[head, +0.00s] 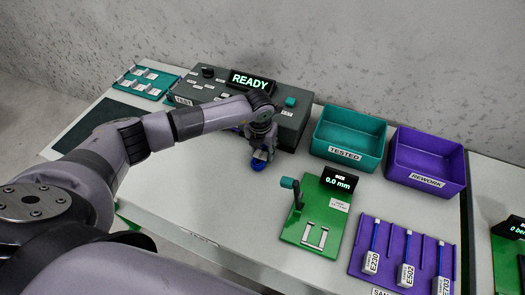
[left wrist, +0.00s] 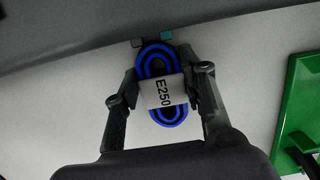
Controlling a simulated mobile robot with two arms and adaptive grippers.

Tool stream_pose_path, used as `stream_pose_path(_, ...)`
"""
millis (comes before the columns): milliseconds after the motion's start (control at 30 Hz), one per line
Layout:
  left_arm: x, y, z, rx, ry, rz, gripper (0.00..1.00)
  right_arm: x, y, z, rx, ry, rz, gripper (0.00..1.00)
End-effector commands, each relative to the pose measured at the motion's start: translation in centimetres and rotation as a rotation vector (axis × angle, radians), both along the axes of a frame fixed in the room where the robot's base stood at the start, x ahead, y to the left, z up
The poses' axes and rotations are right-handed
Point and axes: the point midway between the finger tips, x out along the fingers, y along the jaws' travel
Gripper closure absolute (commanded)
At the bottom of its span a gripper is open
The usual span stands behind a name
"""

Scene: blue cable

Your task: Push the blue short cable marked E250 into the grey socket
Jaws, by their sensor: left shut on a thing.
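The blue short cable (left wrist: 163,92) is a coiled blue loop with a white band marked E250. My left gripper (left wrist: 161,88) is shut on it, one finger on each side of the band. In the head view the left gripper (head: 261,150) is in front of the dark grey test box (head: 208,88), low over the table, with a bit of blue cable (head: 258,166) showing under it. In the left wrist view the cable's far end is close to a small grey piece (left wrist: 138,43) and a teal piece (left wrist: 166,35) at the box's edge. I cannot tell which is the socket or whether they touch. My right gripper is not in view.
The box's display (head: 252,81) reads READY. A teal TESTED bin (head: 347,153) and a purple REWORK bin (head: 427,180) stand to the right. Nearer are a green gauge board (head: 330,212) and a purple rack (head: 365,250) with several marked cables. The white table's middle is clear.

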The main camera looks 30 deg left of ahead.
Motion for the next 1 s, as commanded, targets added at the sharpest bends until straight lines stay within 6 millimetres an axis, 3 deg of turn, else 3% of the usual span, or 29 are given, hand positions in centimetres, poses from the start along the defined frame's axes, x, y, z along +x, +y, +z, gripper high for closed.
stream_pose_path(533,1.5,0.0,0.2,-0.003,-0.012,0.002,0.91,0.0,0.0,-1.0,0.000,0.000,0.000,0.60)
stream_pose_path(567,1.4,0.0,0.3,-0.003,-0.011,0.002,0.60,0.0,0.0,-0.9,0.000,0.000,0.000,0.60)
stream_pose_path(867,1.3,0.0,0.2,-0.002,-0.007,0.001,0.40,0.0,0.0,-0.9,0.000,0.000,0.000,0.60)
stream_pose_path(1000,1.2,0.0,0.2,-0.002,-0.006,0.001,0.39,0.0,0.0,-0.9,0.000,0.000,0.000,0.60)
